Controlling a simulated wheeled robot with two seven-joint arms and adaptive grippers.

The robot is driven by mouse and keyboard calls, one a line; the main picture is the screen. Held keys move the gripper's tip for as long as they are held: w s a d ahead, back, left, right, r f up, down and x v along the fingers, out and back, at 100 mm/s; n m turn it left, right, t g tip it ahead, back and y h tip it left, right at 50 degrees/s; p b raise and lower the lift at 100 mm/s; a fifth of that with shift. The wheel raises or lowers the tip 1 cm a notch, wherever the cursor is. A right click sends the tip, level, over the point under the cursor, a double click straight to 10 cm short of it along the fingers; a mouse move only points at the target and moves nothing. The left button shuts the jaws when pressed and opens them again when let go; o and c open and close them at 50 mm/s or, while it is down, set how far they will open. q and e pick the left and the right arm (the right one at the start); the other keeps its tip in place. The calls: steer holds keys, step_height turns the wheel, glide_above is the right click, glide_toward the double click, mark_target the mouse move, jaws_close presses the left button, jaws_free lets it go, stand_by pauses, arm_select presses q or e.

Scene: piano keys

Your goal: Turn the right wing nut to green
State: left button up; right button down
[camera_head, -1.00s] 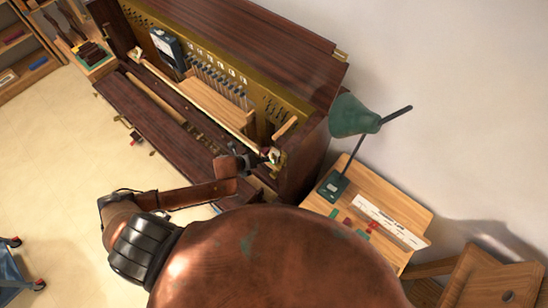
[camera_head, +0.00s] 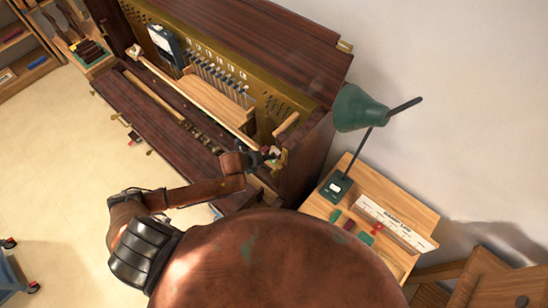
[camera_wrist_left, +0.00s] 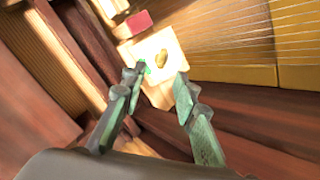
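The right wing nut (camera_wrist_left: 161,59) is a small gold piece on a pale block in the left wrist view, with a green patch (camera_wrist_left: 148,70) beside it and a red block (camera_wrist_left: 138,22) beyond. In the head view, its pale block (camera_head: 274,153) sits at the right end of the piano's long rail, partly hidden by my gripper. My left gripper (camera_wrist_left: 160,76) is open, its two green-grey fingers apart with the nut just beyond and between the tips. In the head view, the left gripper (camera_head: 262,153) is at that block; contact cannot be told. My right gripper is not in view.
The opened piano (camera_head: 205,45) has dark wooden walls around the work spot. A wooden side table (camera_head: 408,213) with a green lamp (camera_head: 358,108) stands to the right. Another pale block (camera_head: 134,50) is at the rail's far left end. The floor at left is mostly clear.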

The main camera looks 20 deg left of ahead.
arm_select(q)
steer(key=shift+w+f, duration=0.1)
steer(key=shift+f, duration=0.05)
steer(key=shift+b+x, duration=1.95)
steer(key=shift+x, duration=1.45)
steer(key=shift+s+r+p, duration=0.4)
steer(key=shift+r+p, duration=0.1)
steer(key=shift+p, duration=0.35)
steer(key=shift+a, duration=0.1)
steer(key=shift+c, duration=0.3)
jaws_close()
